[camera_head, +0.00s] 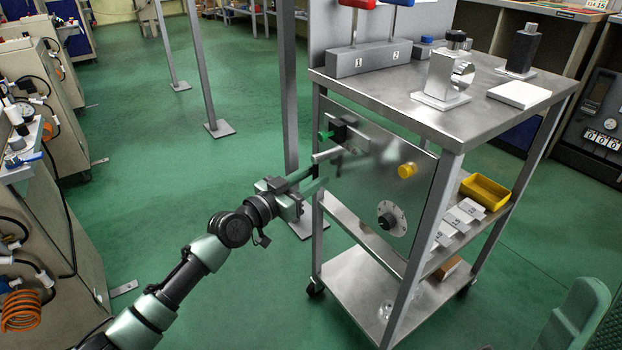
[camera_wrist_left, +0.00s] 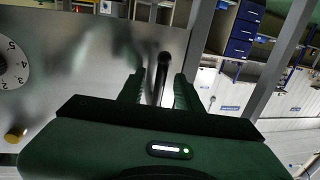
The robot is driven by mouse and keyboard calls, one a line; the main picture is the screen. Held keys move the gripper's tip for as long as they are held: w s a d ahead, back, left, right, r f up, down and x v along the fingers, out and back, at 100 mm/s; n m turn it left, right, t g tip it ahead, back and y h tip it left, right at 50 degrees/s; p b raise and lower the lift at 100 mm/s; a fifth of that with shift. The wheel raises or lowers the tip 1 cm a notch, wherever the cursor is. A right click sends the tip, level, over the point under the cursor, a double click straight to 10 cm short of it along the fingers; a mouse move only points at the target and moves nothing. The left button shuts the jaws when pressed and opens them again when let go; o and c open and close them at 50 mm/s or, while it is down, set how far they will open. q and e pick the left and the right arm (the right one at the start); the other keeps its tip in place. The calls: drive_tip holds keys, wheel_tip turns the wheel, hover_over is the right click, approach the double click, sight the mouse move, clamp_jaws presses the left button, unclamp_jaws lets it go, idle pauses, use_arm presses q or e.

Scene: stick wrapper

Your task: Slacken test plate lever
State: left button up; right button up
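The test plate (camera_head: 372,188) is a shiny metal panel on the side of a steel cart. A lever with a black mount (camera_head: 345,127) and a green end sits at its upper left, with a grey bar just below. My left gripper (camera_head: 313,174) is in front of the plate's left edge, close to this bar. In the left wrist view, a dark rod (camera_wrist_left: 163,72) stands between the two spread fingers of my left gripper (camera_wrist_left: 159,88), with visible gaps beside it. The fingertips' exact contact with the lever is hard to make out. My right gripper is not in view.
The plate also carries a yellow knob (camera_head: 406,171) and a numbered dial (camera_head: 390,217). The cart top (camera_head: 420,110) holds several fixtures. A yellow bin (camera_head: 485,192) is on the shelf below. Grey posts (camera_head: 290,110) stand behind the gripper.

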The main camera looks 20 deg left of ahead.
use_arm(q)
clamp_jaws()
idle(1.4)
